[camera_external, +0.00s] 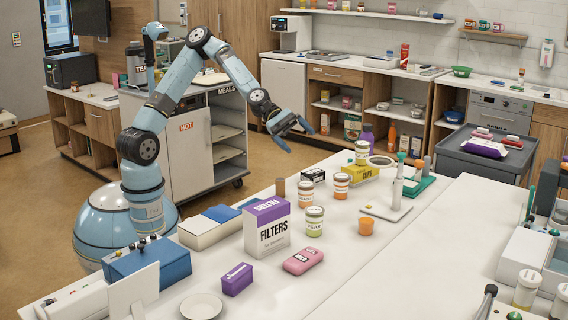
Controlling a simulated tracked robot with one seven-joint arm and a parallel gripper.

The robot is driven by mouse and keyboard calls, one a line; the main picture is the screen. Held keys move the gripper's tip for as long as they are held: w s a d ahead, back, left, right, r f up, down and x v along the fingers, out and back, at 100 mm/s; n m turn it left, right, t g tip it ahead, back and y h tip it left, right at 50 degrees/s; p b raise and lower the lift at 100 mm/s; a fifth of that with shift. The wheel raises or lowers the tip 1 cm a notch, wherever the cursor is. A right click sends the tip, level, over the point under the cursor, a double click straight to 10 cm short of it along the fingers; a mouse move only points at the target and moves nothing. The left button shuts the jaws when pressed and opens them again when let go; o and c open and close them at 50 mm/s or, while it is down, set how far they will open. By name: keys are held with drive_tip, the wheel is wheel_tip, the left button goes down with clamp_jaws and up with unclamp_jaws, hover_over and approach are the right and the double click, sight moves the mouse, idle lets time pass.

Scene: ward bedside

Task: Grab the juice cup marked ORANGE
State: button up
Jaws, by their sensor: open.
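Several lidded cups with coloured bands stand upright on the white table. Two have orange bands: one cup (341,187) is right of centre, the other cup (306,191) is just left of it. Their lettering is too small to read, so I cannot tell which says ORANGE. A green-banded cup (314,222) stands nearer the camera and seems to read PEAR. Another pale cup (361,153) with a yellowish band stands farther back. My gripper (300,141) is open and empty, raised above the table's far left side, apart from all the cups.
A FILTERS box (267,228) stands left of the green-banded cup. A yellow CUPS box (362,173) and a black box (313,175) stand behind.

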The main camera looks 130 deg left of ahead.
drive_tip(key=s+a+r+n+t+y, duration=0.2)
drive_tip(key=s+a+r+n+y, duration=0.25)
drive_tip(key=a, duration=0.45)
drive_tip(key=s+a+r+n+t+y, duration=0.1)
drive_tip(key=s+a+r+n+t, duration=0.1)
drive_tip(key=s+a+r+n, duration=0.5)
drive_tip(key=m, duration=0.1)
approach(342, 175)
drive_tip(key=s, duration=0.2)
drive_tip(key=s+d+f, duration=0.1)
drive_tip(key=shift+s+f, duration=0.1)
drive_tip(key=shift+s, duration=0.2)
drive_tip(key=shift+w+f, duration=0.15)
drive_tip(key=shift+w, duration=0.05)
drive_tip(key=x, duration=0.7)
drive_tip(key=shift+r+x, duration=0.25)
drive_tip(key=shift+x, duration=1.35)
drive_tip(key=shift+r+x, duration=0.2)
drive_tip(key=shift+x, duration=1.4)
drive_tip(key=shift+d, duration=0.1)
drive_tip(key=shift+c, duration=0.2)
drive_tip(key=c, duration=1.2)
